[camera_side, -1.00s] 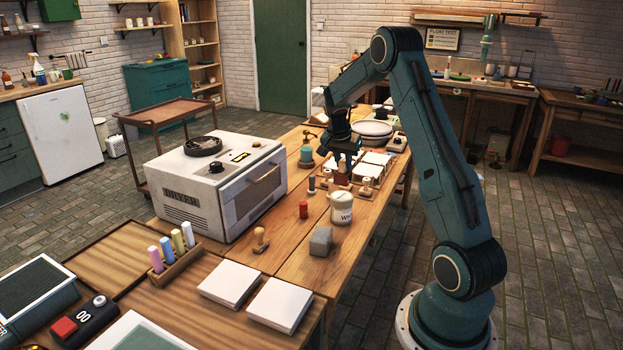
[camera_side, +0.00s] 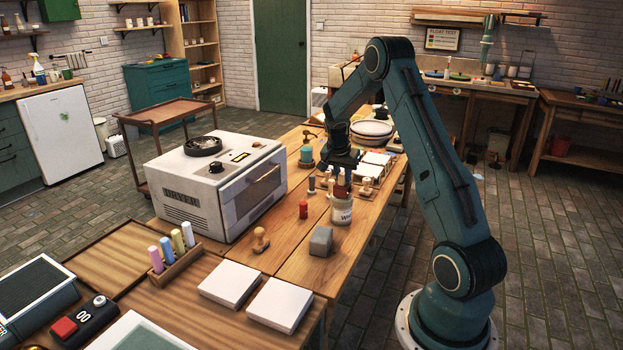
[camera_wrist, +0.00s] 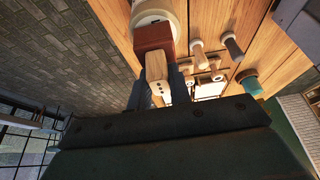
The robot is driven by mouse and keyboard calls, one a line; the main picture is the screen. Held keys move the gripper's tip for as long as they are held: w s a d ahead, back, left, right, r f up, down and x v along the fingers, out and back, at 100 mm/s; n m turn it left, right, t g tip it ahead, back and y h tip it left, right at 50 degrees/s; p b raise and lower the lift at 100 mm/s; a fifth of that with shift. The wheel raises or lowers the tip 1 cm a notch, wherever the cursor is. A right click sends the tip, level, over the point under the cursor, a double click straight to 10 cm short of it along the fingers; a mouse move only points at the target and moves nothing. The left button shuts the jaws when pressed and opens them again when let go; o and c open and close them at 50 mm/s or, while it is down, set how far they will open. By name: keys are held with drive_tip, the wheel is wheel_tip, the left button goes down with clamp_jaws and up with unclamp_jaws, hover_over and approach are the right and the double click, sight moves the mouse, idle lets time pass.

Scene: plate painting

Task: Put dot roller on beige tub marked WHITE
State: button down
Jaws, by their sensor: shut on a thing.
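The dot roller (camera_wrist: 154,38) shows a red-brown head and a pale wooden handle in the wrist view. My gripper (camera_wrist: 157,76) is shut on the handle. In the side view my gripper (camera_side: 343,166) points down above the beige tub (camera_side: 342,214), and the roller (camera_side: 341,188) hangs at the tub's top. The tub stands upright, its lettering only partly readable. In the wrist view the tub's round rim (camera_wrist: 150,16) lies just beyond the red-brown head. I cannot tell whether roller and tub touch.
A grey block (camera_side: 321,241), a small red cylinder (camera_side: 303,209) and a wooden stamp (camera_side: 261,240) stand near the tub. The white dryer (camera_side: 217,185) is to the left. Plates (camera_side: 371,130) and several tiles lie behind.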

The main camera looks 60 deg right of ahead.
drive_tip(key=shift+f, duration=0.4)
drive_tip(key=shift+s+a+f, duration=0.15)
drive_tip(key=shift+f, duration=0.25)
drive_tip(key=c, duration=1.3)
unclamp_jaws()
drive_tip(key=shift+r, duration=0.7)
drive_tip(key=v, duration=1.2)
drive_tip(key=shift+r, duration=0.15)
